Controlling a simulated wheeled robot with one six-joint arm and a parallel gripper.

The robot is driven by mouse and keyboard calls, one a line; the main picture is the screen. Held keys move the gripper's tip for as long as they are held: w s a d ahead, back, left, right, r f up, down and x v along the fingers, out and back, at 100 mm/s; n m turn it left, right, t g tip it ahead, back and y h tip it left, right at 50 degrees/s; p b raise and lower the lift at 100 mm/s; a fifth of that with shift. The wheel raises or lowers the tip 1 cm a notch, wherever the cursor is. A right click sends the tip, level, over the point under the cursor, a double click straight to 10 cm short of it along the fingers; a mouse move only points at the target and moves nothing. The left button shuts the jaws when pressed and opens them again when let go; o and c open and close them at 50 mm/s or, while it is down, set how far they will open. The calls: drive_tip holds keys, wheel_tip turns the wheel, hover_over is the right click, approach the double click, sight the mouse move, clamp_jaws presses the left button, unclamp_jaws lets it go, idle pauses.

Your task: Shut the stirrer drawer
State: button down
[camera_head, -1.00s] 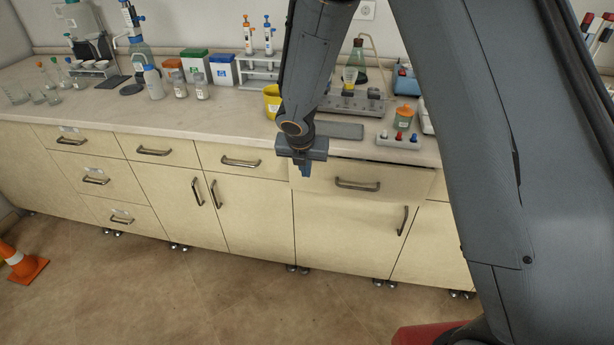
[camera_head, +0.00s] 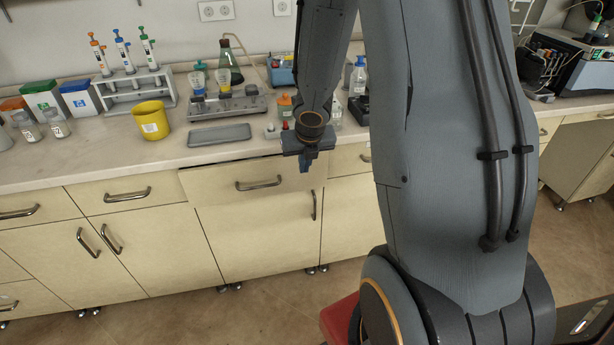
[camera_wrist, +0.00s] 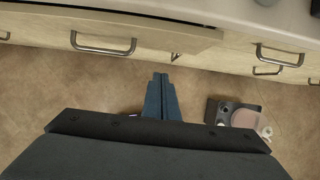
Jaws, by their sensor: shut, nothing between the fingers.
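The stirrer drawer (camera_head: 220,184) is a pale wood front with a dark bar handle (camera_head: 259,184), under the worktop below the stirrer plates (camera_head: 222,104). It stands a little out from its neighbours. In the wrist view the drawer front (camera_wrist: 60,28) crosses the upper left, with its handle (camera_wrist: 103,45) and a dark gap along its top edge. My gripper (camera_head: 304,167) points down, shut and empty, in front of the drawer's right end. In the wrist view its blue fingertips (camera_wrist: 160,78) are over the floor, apart from the drawer front and right of the handle.
The worktop (camera_head: 110,150) carries a yellow container (camera_head: 151,119), a grey tray (camera_head: 219,135), a pipette rack (camera_head: 140,92) and bottles. A cupboard handle (camera_head: 313,205) sits below the drawer.

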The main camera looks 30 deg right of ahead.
drive_tip(key=s+d, duration=0.2)
drive_tip(key=b, duration=0.6)
approach(310, 178)
wheel_tip(310, 178, down, 5)
drive_tip(key=a, duration=0.2)
drive_tip(key=shift+w+d+p, duration=0.5)
drive_tip(key=shift+w+p, duration=0.2)
drive_tip(key=shift+p, duration=0.3)
